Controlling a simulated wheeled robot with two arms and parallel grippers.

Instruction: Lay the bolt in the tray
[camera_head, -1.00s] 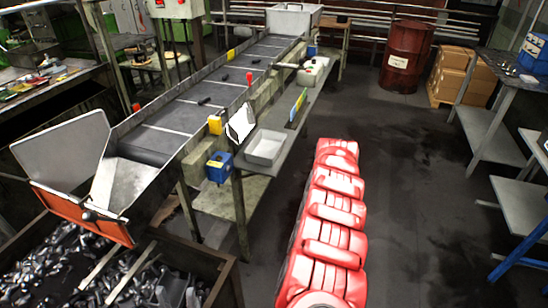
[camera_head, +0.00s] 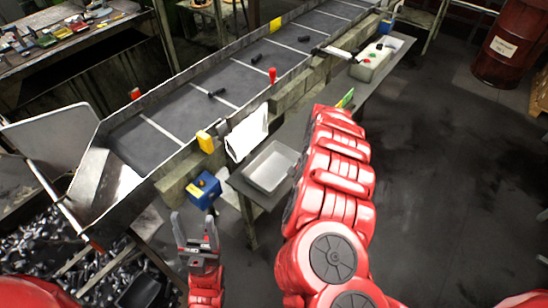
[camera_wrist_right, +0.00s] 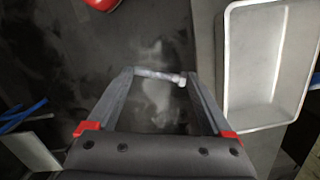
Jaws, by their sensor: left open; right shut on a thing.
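The light grey tray (camera_head: 271,168) lies empty on the side shelf beside the conveyor. It also shows at the right of the right wrist view (camera_wrist_right: 272,66). In that view my right gripper (camera_wrist_right: 160,76) is shut on a pale metal bolt (camera_wrist_right: 158,75), held crosswise between the fingertips. The bolt is left of the tray, not over it. In the head view my right arm hides the right gripper and the bolt. My left gripper (camera_head: 195,222) is open and empty, low in the head view, below the blue box.
Dark bolts (camera_head: 217,93) lie on the conveyor belt (camera_head: 185,105). A white sheet (camera_head: 248,133), a blue box (camera_head: 203,190) and a yellow box (camera_head: 205,142) are near the tray. A button box (camera_head: 372,62) stands farther along the shelf. Open floor (camera_head: 440,160) lies to the right.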

